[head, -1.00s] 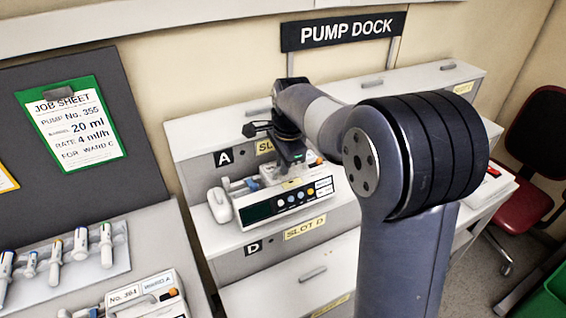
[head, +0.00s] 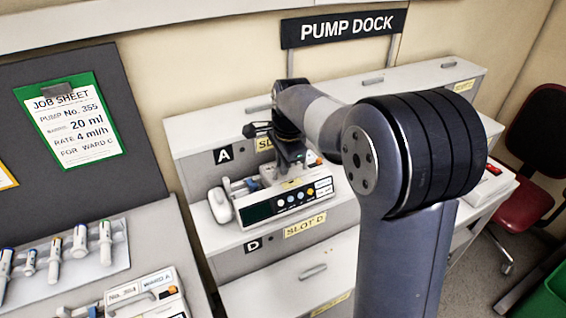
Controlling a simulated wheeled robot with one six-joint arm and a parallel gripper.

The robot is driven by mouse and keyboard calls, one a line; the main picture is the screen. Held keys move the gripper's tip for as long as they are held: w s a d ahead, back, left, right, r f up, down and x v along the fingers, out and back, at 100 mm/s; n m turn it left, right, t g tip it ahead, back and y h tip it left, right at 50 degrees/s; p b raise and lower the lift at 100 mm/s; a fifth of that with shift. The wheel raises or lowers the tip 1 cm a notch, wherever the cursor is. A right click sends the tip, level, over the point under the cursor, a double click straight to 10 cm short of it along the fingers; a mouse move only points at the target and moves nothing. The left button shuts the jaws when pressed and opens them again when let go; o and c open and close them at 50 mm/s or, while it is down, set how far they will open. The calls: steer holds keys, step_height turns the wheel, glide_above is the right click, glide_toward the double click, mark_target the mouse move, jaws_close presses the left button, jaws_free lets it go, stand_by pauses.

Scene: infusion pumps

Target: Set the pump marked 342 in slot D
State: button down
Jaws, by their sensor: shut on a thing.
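A white syringe pump (head: 262,210) with a dark screen and a row of coloured buttons is on the dock shelf directly above the labels D and SLOT D (head: 304,227). Its number cannot be read from here. My gripper (head: 291,160) reaches down onto the top of this pump from behind and is shut on it. The fingertips are partly hidden by the wrist and the pump. The pump looks level and at shelf height; whether its base touches the shelf I cannot tell.
The stepped dock (head: 195,140) has a slot A label (head: 223,155) above. Another pump, No. 361 (head: 150,295), stands on the left counter beside a tray of syringes (head: 65,265). A job sheet (head: 70,122) hangs on the board. A red chair (head: 535,170) is at right.

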steer(key=c, duration=1.4)
jaws_free()
step_height(320, 180, up, 11)
steer(key=s, duration=0.2)
steer(key=shift+d+f+b, duration=0.15)
steer(key=shift+d+b, duration=0.2)
steer(key=shift+d, duration=0.05)
steer(key=shift+f, duration=0.1)
steer(key=f, duration=0.3)
steer(key=w+f, duration=0.1)
steer(key=f, duration=0.3)
steer(key=w+f, duration=0.1)
steer(key=f, duration=0.2)
steer(key=shift+a+f+p, duration=0.2)
steer(key=shift+a+p, duration=0.2)
steer(key=shift+r, duration=0.2)
